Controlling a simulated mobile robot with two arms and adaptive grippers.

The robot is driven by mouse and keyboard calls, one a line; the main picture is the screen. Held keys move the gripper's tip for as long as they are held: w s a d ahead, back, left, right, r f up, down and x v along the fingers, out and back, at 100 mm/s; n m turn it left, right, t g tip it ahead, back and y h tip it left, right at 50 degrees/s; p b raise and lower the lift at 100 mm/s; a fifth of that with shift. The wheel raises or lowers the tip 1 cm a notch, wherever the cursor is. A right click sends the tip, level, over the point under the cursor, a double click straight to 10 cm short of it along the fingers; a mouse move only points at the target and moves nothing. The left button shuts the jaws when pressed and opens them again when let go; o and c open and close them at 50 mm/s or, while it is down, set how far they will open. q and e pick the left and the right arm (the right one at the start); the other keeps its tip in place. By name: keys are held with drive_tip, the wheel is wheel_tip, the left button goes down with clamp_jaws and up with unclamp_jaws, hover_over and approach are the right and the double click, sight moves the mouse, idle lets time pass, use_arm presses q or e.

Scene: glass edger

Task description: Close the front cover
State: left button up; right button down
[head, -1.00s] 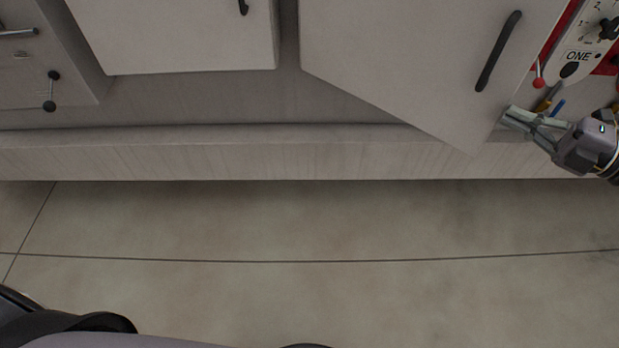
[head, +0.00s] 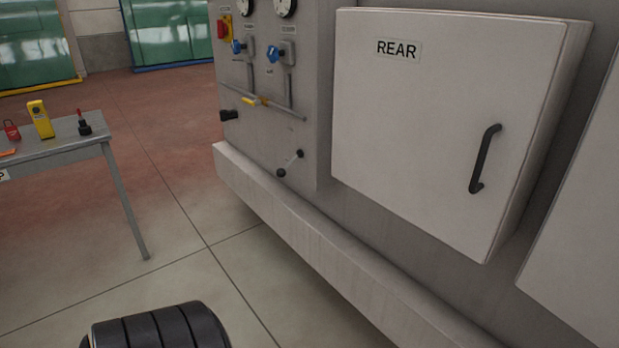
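A pale grey cover labelled REAR (head: 430,110) is on the machine's side, with a black handle (head: 483,158) near its right edge. Its thick right edge shows. Part of another pale panel (head: 585,225) is cut off at the right edge of the head view; it bears no visible label and I cannot tell if it is the front cover. Neither gripper shows in the head view now.
The machine's base ledge (head: 300,225) runs along the floor. Left of the REAR cover are gauges, blue valves (head: 275,54), a red-yellow switch (head: 224,27) and a small lever (head: 291,165). A table (head: 70,141) with a yellow device (head: 40,118) stands at left. Floor between is clear.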

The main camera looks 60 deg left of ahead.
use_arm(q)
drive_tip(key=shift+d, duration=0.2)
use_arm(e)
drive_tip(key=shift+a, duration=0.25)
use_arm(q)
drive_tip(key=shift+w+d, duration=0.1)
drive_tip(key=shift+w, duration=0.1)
